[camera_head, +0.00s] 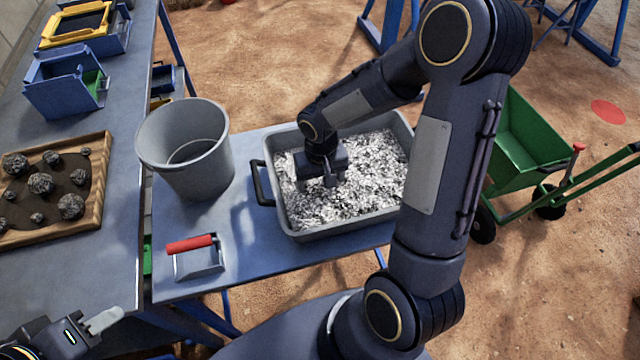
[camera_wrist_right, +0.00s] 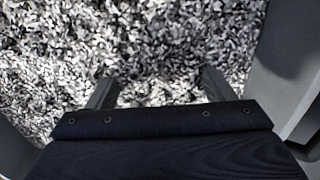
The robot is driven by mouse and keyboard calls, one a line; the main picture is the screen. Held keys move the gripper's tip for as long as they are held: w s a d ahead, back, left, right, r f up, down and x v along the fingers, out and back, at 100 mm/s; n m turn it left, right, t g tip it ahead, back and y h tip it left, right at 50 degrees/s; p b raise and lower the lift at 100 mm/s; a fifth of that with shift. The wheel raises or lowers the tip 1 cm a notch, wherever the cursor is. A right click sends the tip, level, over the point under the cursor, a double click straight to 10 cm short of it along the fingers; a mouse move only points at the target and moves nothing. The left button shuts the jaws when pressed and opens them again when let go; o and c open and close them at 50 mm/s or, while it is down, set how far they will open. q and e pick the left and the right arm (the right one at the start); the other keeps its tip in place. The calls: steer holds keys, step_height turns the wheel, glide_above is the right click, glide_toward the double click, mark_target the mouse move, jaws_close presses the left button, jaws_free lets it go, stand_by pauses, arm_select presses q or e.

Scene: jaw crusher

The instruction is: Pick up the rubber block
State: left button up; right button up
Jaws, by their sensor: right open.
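I cannot make out a rubber block in either view. My right gripper (camera_head: 330,182) is low over the grey tray (camera_head: 262,160), which is filled with black and white shredded granules (camera_head: 375,175). In the right wrist view its two fingers (camera_wrist_right: 158,82) stand apart, with only granules (camera_wrist_right: 150,40) seen between them. Whether the fingertips dip into the granules is hard to tell. My left gripper (camera_head: 104,321) is at the lower left corner, partly cut off, and its jaw opening does not show clearly.
A grey bucket (camera_head: 190,165) and a red-handled tool (camera_head: 192,244) stand on the blue table (camera_head: 270,270) left of the tray. A wooden tray (camera_head: 104,185) of rocks (camera_head: 70,205) lies further left. A green wheelbarrow (camera_head: 520,150) is on the ground at right.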

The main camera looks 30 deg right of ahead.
steer(key=shift+s+f, duration=0.1)
steer(key=shift+f, duration=0.3)
steer(key=shift+c, duration=0.2)
steer(key=c, duration=1)
steer(key=shift+c, duration=0.2)
steer(key=shift+r, duration=0.2)
